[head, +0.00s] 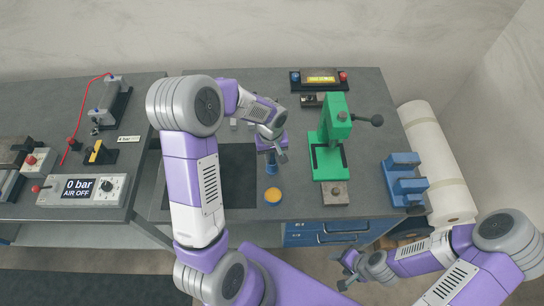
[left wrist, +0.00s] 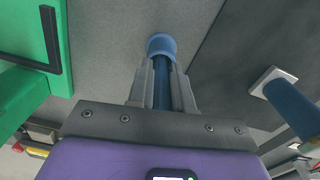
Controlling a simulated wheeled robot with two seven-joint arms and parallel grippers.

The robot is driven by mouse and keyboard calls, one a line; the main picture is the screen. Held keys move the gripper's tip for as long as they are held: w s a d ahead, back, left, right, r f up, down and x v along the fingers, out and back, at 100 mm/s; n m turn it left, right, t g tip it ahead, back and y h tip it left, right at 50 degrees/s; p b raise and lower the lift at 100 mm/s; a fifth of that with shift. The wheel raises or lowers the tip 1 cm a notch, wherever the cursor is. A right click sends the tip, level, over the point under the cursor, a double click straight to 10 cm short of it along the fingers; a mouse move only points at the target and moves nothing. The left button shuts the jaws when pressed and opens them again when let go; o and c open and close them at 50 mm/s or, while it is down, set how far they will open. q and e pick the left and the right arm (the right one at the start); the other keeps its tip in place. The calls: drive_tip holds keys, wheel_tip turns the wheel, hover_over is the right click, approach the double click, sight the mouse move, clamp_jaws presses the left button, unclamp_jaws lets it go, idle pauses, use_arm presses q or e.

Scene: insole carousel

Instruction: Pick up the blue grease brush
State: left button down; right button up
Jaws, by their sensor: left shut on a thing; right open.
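My left gripper (head: 271,151) is over the middle of the grey bench, just left of the green press. It is shut on the blue grease brush (head: 271,165), whose blue part shows below the jaws. In the left wrist view the two fingers (left wrist: 161,88) close on both sides of a dark blue shaft, with a wider round blue end (left wrist: 161,45) beyond the tips. I cannot tell whether that end touches the bench. My right gripper (head: 348,270) is open and empty, low in front of the bench.
The green press (head: 331,140) is close on the right, with a blue stand (head: 404,180) beyond. A black mat (head: 238,170) lies left. Another blue shaft (left wrist: 290,105) shows in the wrist view.

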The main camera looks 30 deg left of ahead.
use_arm(q)
wheel_tip(320, 180, up, 10)
drive_tip(key=shift+r+p, duration=0.1)
drive_tip(key=shift+p, duration=0.5)
idle(1.5)
